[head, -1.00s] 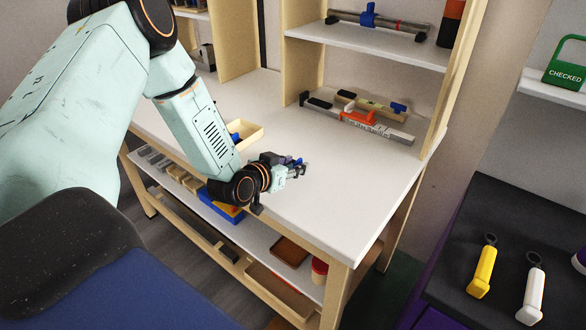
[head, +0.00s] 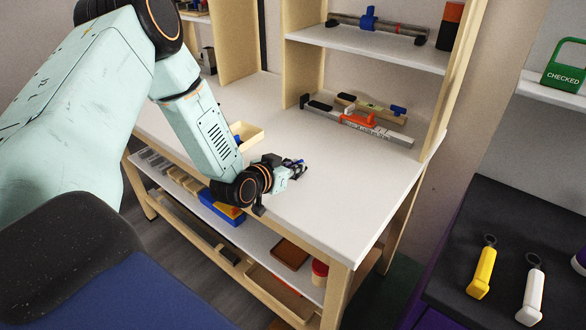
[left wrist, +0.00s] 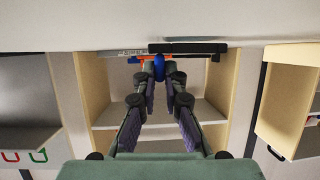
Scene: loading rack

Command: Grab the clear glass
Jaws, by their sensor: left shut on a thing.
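My left gripper (head: 292,170) is over the white workbench (head: 340,200), close above or at its top; the gap is too small to tell. In the left wrist view, its two dark fingers (left wrist: 159,70) come together around a small blue thing (left wrist: 159,67). In the head view a small dark shape with a bluish tint (head: 299,167) shows at the fingertips. I cannot make out its form or whether it is clear. I see no glass that I can name for certain. My right gripper is not in view.
A grey clamp with an orange part (head: 360,122) lies on the bench under the rack shelf (head: 350,48). A light tray (head: 249,135) stands behind my forearm. The bench front right is clear. A dark counter (head: 515,225) at right holds yellow and white tags.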

